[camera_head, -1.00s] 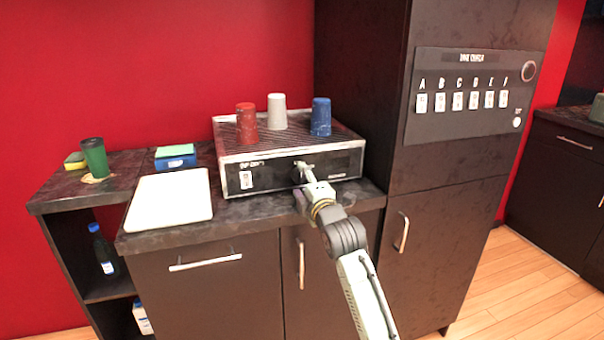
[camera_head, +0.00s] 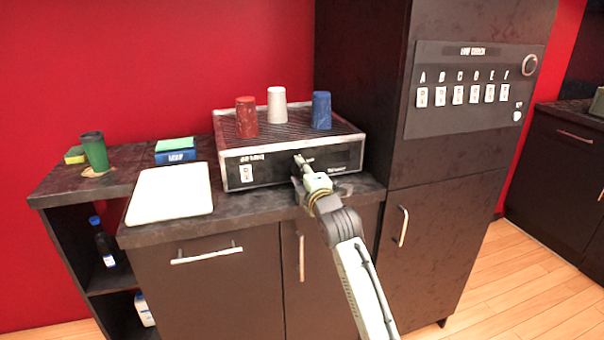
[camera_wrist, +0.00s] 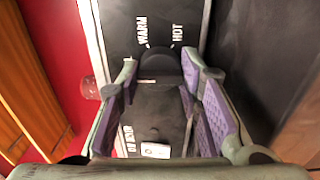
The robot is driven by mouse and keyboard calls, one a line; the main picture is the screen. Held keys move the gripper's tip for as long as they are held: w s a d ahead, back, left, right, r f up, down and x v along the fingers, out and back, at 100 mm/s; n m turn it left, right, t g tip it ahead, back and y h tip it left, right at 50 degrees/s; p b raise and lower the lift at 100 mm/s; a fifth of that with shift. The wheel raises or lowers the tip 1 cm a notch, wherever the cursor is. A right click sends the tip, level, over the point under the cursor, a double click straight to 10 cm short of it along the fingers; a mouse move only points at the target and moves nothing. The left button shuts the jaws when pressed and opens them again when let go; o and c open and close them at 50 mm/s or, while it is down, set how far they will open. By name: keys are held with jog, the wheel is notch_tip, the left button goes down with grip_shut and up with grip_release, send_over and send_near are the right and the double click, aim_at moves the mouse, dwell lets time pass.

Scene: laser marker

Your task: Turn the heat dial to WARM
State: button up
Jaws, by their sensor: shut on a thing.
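The heat dial (camera_wrist: 160,64) is a dark round knob on the dark front panel of the cup warmer (camera_head: 236,153). In the wrist view it sits between my fingertips, close to the white words WARM (camera_wrist: 142,31) and HOT (camera_wrist: 177,33). My gripper (camera_head: 301,164) reaches the front panel from below right; the wrist view shows its fingers (camera_wrist: 160,72) shut on the dial, one on each side. In the head view my gripper hides the dial. I cannot tell which word the dial's pointer faces.
A red cup (camera_head: 246,118), a white cup (camera_head: 277,106) and a blue cup (camera_head: 321,111) stand on top of the warmer. A white switch plate (camera_head: 246,172) is on its front left. A white board (camera_head: 170,195) lies to its left. A tall cabinet (camera_head: 446,165) stands close on the right.

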jog(key=shift+c, duration=1.4)
jog(key=shift+f, duration=0.1)
jog(key=shift+m+b, duration=0.5)
jog(key=shift+m, duration=0.2)
jog(key=m+b, duration=0.1)
jog(key=m, duration=0.6)
jog(key=shift+b, duration=0.35)
jog(key=shift+m, duration=1.7)
